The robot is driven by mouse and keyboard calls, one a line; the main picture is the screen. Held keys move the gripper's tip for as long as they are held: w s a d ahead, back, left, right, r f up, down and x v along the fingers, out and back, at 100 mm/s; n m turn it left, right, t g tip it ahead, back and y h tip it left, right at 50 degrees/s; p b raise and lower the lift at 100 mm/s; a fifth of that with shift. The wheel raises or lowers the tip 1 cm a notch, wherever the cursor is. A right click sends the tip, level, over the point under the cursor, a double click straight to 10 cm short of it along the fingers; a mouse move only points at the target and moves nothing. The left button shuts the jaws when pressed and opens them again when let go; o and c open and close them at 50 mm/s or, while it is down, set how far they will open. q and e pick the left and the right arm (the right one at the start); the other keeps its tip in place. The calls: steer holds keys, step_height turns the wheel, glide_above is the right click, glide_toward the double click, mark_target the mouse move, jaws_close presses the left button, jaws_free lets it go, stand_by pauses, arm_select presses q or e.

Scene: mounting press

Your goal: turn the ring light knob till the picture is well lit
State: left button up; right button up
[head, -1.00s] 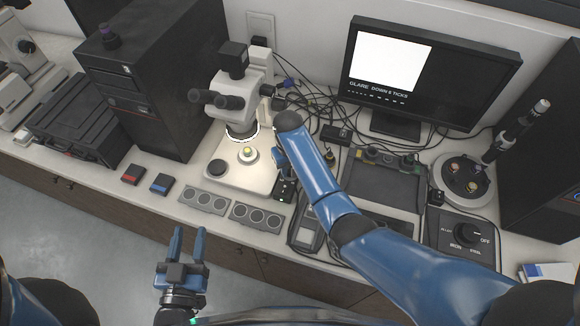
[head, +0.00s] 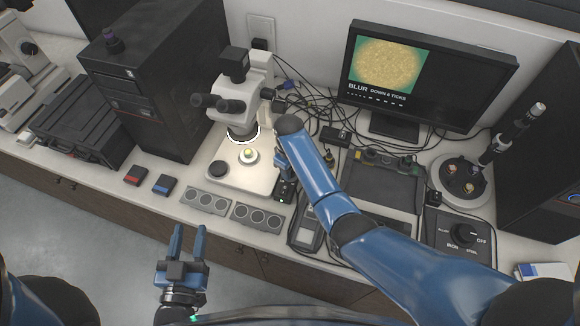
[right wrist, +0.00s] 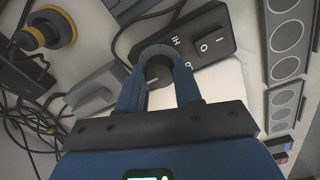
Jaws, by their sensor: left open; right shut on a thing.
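The ring light control box (right wrist: 205,35) is black with a rocker switch, and its dark knob (right wrist: 158,72) sits between the fingers of my right gripper (right wrist: 160,85) in the right wrist view. My right gripper is shut on the knob. In the head view my right arm covers much of the box (head: 284,190). The microscope (head: 238,95) carries a lit ring light (head: 243,138) above a small sample on its white base. The monitor (head: 428,75) shows a yellowish textured picture with a green edge and the text "BLUR DOWN 6 TICKS". My left gripper (head: 188,232) is open and empty in front of the bench.
Grey trays with round wells (head: 205,200) lie at the bench front. A red block (head: 135,176) and a blue block (head: 164,185) lie left of them. Loose cables (head: 310,105) run behind the microscope. A dial box (head: 461,237) stands at the right.

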steer(key=n+p, duration=0.1)
steer(key=n, duration=0.4)
steer(key=shift+n, duration=0.4)
stand_by(0.3)
steer(key=o, duration=1)
steer(key=shift+o, duration=0.2)
steer(key=shift+r, duration=0.1)
step_height(320, 180, up, 11)
steer(key=b, duration=0.1)
steer(key=shift+s, duration=0.15)
stand_by(0.9)
